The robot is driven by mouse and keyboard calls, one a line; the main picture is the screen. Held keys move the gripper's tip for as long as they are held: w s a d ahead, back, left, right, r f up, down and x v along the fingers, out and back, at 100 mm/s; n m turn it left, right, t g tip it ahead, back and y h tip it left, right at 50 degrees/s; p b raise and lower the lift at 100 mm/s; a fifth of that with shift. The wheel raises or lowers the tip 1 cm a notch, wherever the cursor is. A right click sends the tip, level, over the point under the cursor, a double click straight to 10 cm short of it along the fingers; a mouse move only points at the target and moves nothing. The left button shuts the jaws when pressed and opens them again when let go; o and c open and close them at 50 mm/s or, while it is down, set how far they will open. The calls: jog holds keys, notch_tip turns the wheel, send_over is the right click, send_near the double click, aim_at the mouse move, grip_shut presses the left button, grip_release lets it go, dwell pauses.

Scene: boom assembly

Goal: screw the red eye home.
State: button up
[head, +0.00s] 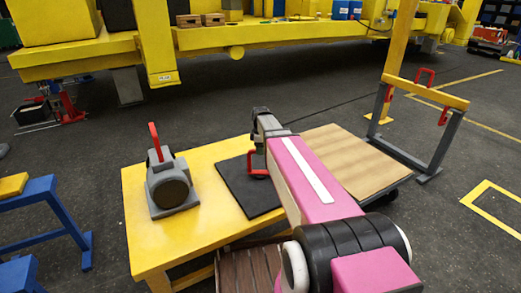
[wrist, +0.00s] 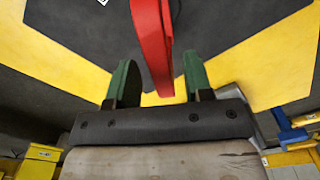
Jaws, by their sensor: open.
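The red eye (head: 263,161) stands on the black mat (head: 236,186) on the yellow table, at the end of my arm in the head view. In the wrist view the red eye (wrist: 153,45) shows as a thick red bar between the two green fingers of my gripper (wrist: 157,62). The fingers are open, with a gap on each side of the bar, the right one narrower. In the head view my gripper's fingers are mostly hidden by my arm. The lower end of the eye and its thread cannot be seen.
A grey block with a red upright loop (head: 155,142) stands on the yellow table (head: 140,235) at left. A wooden board (head: 345,160) lies to the right. A trestle frame (head: 430,95) with red loops stands beyond it. Blue trestles (head: 45,190) are at far left.

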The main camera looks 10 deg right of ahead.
jog(key=shift+f, duration=0.15)
jog(key=shift+c, duration=0.3)
grip_shut()
jog(key=shift+m, duration=0.3)
